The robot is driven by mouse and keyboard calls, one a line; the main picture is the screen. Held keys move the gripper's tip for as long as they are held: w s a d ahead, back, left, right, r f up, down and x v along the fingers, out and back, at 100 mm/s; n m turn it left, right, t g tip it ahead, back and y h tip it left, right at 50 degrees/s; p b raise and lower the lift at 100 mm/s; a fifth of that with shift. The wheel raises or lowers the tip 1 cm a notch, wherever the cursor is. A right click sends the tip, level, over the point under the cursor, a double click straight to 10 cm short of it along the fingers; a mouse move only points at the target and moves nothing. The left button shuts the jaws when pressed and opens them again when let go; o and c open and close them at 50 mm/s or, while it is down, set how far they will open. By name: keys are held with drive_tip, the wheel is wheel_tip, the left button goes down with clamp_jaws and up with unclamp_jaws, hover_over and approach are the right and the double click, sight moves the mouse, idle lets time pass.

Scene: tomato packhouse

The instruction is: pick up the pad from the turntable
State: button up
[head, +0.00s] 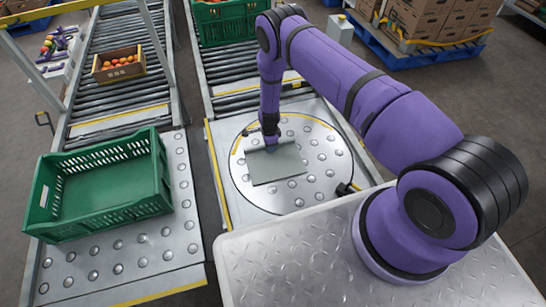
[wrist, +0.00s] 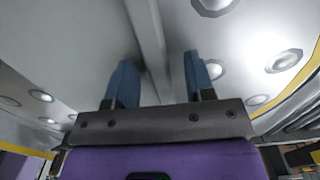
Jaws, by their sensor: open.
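The pad (head: 277,168) is a flat grey square lying on the round turntable (head: 322,172) with its studs of metal balls. A raised rib runs along the pad's far edge in the head view. My gripper (head: 270,146) is low over that rib and partly hides it. In the wrist view my gripper (wrist: 160,64) is open, with its two blue fingers apart. The pad's rib (wrist: 150,40) shows in the gap between them. I cannot tell whether either finger touches it.
An empty green crate (head: 105,205) stands on the ball table at left. A small box of tomatoes (head: 119,71) is on the left roller conveyor. Another green crate (head: 225,25) sits on the conveyor behind the turntable. A black clamp-like part (head: 345,189) is at the turntable's right edge.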

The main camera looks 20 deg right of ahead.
clamp_jaws()
